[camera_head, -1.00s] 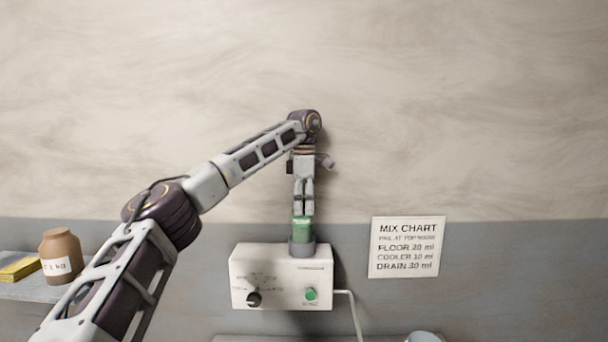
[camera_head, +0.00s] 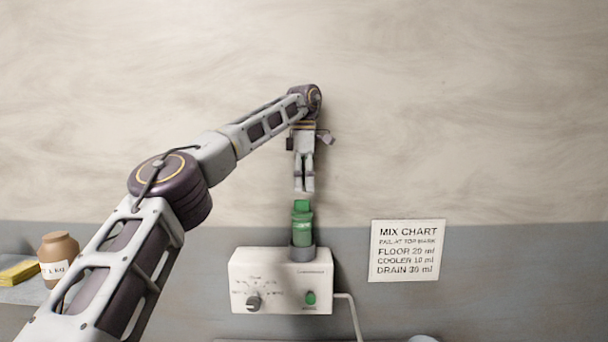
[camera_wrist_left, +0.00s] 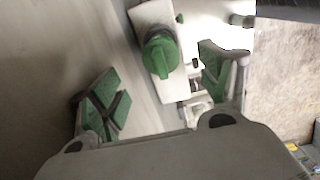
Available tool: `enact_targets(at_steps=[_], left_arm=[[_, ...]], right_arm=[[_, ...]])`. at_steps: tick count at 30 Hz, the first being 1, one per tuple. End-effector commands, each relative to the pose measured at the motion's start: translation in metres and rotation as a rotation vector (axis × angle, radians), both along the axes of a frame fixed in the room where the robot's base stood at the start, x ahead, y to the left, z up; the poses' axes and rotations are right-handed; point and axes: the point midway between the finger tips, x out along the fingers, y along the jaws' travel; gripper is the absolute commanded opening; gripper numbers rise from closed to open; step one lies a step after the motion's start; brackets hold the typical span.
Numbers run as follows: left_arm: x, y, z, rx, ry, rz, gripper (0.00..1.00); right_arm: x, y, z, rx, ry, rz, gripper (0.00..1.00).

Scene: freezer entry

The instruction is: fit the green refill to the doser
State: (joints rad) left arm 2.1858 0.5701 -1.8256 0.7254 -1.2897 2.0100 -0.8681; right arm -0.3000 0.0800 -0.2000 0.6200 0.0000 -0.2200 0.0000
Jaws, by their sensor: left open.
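The green refill (camera_head: 302,224) stands upright, neck up, with its lower end in the grey collar (camera_head: 302,253) on top of the white doser (camera_head: 281,281). How deep it sits in the collar is hidden. My left gripper (camera_head: 304,190) is directly above the refill, pointing down, open and empty, with a small gap to the refill's top. In the left wrist view, the refill (camera_wrist_left: 160,52) shows from above between and beyond the two green-padded fingers, and the doser (camera_wrist_left: 152,16) lies behind it. My right gripper is in neither view.
The doser has a dark dial, a green button and a pipe (camera_head: 350,314) on its right. A mix chart (camera_head: 407,250) hangs right of it. A brown jar (camera_head: 58,257) and yellow sponges (camera_head: 18,270) sit on a shelf at left. The wall above is clear.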

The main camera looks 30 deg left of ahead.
Motion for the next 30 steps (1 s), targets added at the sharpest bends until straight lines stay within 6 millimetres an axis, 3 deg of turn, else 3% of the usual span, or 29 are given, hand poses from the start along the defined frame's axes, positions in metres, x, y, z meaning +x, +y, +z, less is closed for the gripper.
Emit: enact_targets(at_steps=[15, 30], left_arm=[[0.0, 0.0, 0.02, 0.002, 0.001, 0.001, 0.78], [0.0, 0.0, 0.022, 0.0, 0.0, 0.0, 0.78]], right_arm=[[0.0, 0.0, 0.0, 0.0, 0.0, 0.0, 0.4], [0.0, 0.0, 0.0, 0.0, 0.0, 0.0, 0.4]])
